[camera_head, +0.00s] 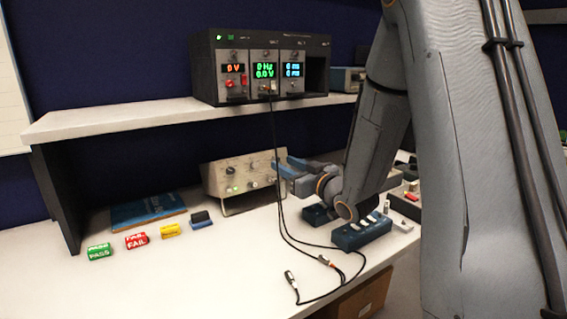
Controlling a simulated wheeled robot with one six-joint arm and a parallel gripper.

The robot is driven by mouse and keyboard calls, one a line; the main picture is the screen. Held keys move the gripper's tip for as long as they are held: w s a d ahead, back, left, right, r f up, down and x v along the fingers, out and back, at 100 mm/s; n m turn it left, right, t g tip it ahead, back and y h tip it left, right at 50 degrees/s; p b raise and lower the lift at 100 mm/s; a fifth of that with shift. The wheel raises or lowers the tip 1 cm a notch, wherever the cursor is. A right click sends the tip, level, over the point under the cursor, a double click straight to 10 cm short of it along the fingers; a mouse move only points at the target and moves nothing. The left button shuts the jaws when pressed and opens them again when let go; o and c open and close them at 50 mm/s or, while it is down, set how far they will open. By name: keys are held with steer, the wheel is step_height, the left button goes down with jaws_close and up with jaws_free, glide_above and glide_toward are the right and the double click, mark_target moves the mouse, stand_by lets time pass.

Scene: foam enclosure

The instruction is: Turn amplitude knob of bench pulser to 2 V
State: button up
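The bench pulser appears to be the beige sloped-front box (222,181) on the bench under the shelf. Its front carries several small knobs and a lit green indicator at the lower left. The knob labels are too small to read, so I cannot tell which is the amplitude knob. My gripper (282,163) is at the right end of the box, pointing left, its two blue-grey fingers apart. Nothing is visible between them. The gripper covers the right part of the front, and I cannot tell whether it touches the box.
A dark instrument rack (203,70) with lit displays stands on the white shelf (110,117). A black cable (276,150) hangs from it past the pulser's front. A blue box (361,232) sits below my arm.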

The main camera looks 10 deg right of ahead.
mark_target(276, 160)
steer(key=shift+x, duration=1)
steer(key=shift+c, duration=0.2)
jaws_close()
steer(key=shift+m, duration=0.4)
steer(key=m+h, duration=0.1)
steer(key=m, duration=0.1)
steer(key=m+h+p, duration=0.1)
steer(key=m, duration=0.1)
steer(key=m+t+h, duration=0.1)
steer(key=shift+a+m, duration=0.25)
steer(key=shift+m, duration=0.15)
steer(key=m+h, duration=0.1)
steer(key=m, duration=0.2)
steer(key=m+h+p, duration=0.1)
steer(key=m, duration=0.1)
steer(key=shift+a+r+m+h, duration=0.15)
steer(key=shift+m+h, duration=0.15)
steer(key=shift+m, duration=0.1)
